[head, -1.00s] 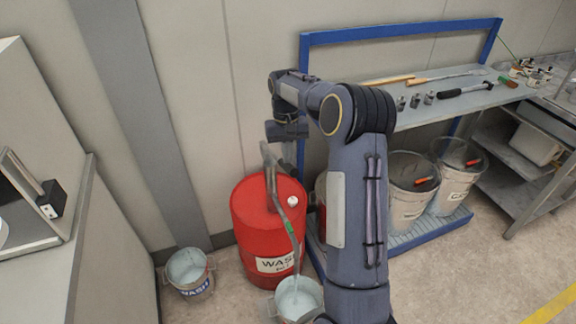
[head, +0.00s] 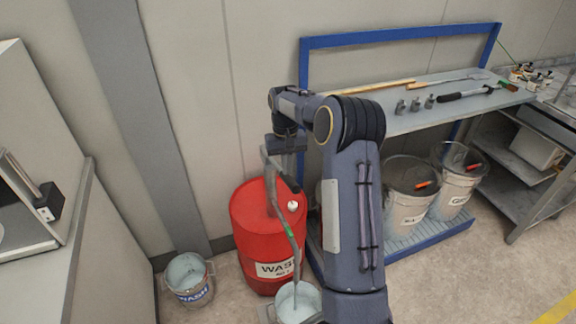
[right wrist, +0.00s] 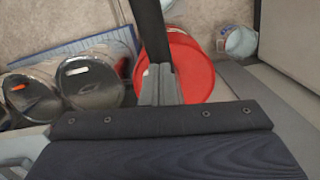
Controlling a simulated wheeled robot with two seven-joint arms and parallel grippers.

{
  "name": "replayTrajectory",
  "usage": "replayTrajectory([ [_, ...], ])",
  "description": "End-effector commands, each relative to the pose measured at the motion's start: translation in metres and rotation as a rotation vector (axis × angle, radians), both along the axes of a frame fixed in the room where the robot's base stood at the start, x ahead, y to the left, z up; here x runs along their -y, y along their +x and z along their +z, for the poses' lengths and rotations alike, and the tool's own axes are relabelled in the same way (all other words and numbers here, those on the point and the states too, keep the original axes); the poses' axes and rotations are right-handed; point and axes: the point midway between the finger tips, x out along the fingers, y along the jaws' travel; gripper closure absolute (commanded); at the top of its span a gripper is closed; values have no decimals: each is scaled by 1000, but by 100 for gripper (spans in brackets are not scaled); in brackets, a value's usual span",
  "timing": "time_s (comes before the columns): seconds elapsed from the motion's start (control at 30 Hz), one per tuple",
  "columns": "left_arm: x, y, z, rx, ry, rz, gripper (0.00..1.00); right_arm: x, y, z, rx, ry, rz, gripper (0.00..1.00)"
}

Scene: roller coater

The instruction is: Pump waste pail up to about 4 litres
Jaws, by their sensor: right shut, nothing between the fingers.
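The red drum (head: 262,222) with a wash label stands against the wall. Its grey hand pump has a lever with a dark grip (head: 290,184), sloping down to the right. The pump's pipe with a green band (head: 288,230) runs down to the waste pail (head: 298,304), which holds pale liquid; its level cannot be read. My right gripper (head: 286,147) is shut and empty, just above the lever. In the right wrist view, a dark bar (right wrist: 150,28) meets the grey fingertips (right wrist: 160,84) over the red drum (right wrist: 198,72). Whether they touch is unclear. My left gripper is out of view.
A pail labelled wash (head: 188,280) stands left of the drum. A grey cabinet (head: 120,250) is at the left.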

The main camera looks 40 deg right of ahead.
Motion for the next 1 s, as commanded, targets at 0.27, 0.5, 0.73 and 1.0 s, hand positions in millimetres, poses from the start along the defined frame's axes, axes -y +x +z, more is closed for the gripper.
replayTrajectory([
  [0.27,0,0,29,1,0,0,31,9,19,9,1,0,0,100],
  [0.5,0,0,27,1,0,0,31,9,18,9,1,0,0,100],
  [0.73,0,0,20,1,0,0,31,11,21,36,6,-2,-1,100],
  [1.0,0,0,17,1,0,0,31,12,25,77,4,-2,0,100],
])
